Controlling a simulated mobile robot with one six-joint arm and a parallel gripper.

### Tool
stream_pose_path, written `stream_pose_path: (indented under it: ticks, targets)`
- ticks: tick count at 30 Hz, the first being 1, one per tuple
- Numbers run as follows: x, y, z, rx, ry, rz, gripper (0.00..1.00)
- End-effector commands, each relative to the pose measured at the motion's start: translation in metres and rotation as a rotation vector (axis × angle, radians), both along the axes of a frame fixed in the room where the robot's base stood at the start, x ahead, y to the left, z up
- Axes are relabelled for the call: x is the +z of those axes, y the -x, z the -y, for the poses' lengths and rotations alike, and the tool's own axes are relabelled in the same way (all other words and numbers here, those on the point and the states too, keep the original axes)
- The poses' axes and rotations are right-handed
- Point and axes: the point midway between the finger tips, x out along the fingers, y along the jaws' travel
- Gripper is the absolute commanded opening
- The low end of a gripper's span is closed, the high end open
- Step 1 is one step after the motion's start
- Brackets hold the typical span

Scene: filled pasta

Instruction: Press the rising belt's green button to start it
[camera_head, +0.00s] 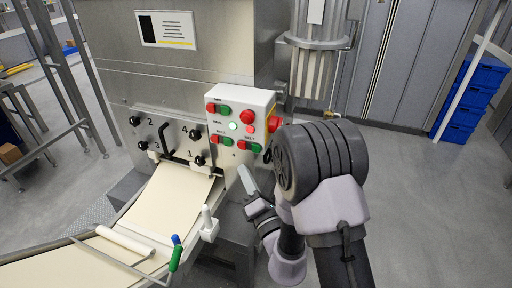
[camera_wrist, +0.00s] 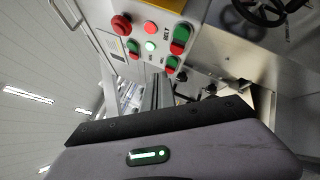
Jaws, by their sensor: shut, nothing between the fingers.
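The white control box (camera_head: 240,113) sits on the steel machine's front. Its BELT pair is at the lower right in the head view, with a green button (camera_head: 255,147) right of a red one (camera_head: 242,144). In the wrist view the BELT label stands beside a green button (camera_wrist: 183,32) with red below it. My gripper (camera_head: 244,172) is shut and empty, below the BELT pair and apart from it in the picture. It also shows in the wrist view (camera_wrist: 157,82), beneath the box. I cannot tell the exact depth gap.
The box also carries other red-green pairs, a red mushroom button (camera_head: 274,123) and lit lamps. A cream sheet (camera_head: 165,198) runs down from the machine onto a table with a roller (camera_head: 125,241) and a green-handled tool (camera_head: 176,257). Blue crates (camera_head: 468,100) stand far right.

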Motion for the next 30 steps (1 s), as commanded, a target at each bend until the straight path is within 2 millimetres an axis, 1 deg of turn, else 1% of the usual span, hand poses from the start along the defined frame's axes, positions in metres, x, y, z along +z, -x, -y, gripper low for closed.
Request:
stream_pose_path:
  ticks: [1, 6, 12, 18, 30]
  targets:
    - [0.004, -0.007, 0.003, -0.002, 0.000, 0.000, 0.00]
    - [0.003, -0.031, 0.012, -0.002, 0.000, 0.000, 0.00]
    - [0.003, -0.052, 0.019, -0.001, 0.000, 0.001, 0.00]
    - [0.001, -0.060, 0.022, 0.000, 0.000, 0.000, 0.00]
    - [0.000, -0.061, 0.022, 0.000, 0.000, 0.000, 0.00]
